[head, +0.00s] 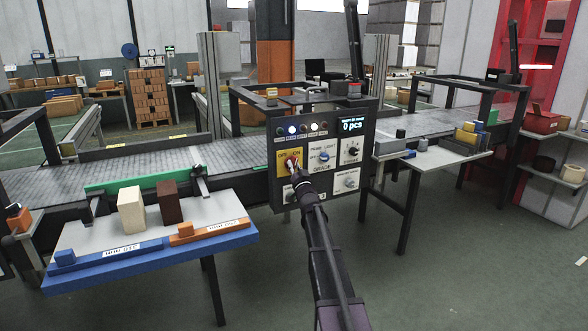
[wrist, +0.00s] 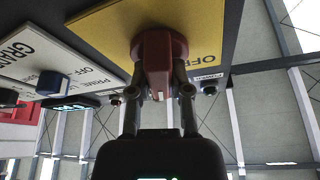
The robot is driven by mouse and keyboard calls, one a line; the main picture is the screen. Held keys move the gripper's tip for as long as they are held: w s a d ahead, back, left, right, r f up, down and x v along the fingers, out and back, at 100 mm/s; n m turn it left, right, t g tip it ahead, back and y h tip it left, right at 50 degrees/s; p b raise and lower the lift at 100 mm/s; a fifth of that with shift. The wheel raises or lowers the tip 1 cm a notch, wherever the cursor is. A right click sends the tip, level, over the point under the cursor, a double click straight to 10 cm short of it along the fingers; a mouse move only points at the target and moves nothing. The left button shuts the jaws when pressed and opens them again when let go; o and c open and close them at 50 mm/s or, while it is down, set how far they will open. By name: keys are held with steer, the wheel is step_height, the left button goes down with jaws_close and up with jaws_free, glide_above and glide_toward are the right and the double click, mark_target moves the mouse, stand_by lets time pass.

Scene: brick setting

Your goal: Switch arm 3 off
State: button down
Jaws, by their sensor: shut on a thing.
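A dark control panel (head: 319,187) stands in front of the conveyor. At its upper left is a yellow plate (head: 281,158) marked OFF and ON, with a red rotary knob (head: 291,161). My gripper (head: 294,174) reaches up to this knob and partly covers it. In the wrist view, my gripper (wrist: 163,88) is shut on the red knob (wrist: 158,62), one finger on each side of its grip. The yellow plate (wrist: 105,22) shows the word OFF beside it. I see no label reading arm 3.
The panel also has a blue knob (head: 323,156), a black dial (head: 352,150), small lamps and a display (head: 352,126) reading 0 pcs. A blue-edged table (head: 150,248) with blocks is at left; a grey shelf (head: 432,157) is at right.

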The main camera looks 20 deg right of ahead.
steer(key=n+y, duration=0.2)
steer(key=n, duration=0.2)
steer(key=n+y, duration=0.3)
steer(key=n, duration=0.2)
steer(key=shift+w+r+n, duration=0.1)
steer(key=shift+w+n, duration=0.05)
steer(key=shift+n, duration=0.15)
steer(key=n+g+y+p, duration=0.1)
steer(key=n+y, duration=0.1)
steer(key=n, duration=0.2)
steer(key=shift+n, duration=0.4)
steer(key=shift+n+g+y+p, duration=0.45)
steer(key=shift+n+y, duration=0.35)
steer(key=shift+n, duration=1)
steer(key=c, duration=0.6)
jaws_free()
steer(key=shift+o, duration=0.2)
steer(key=shift+m, duration=0.4)
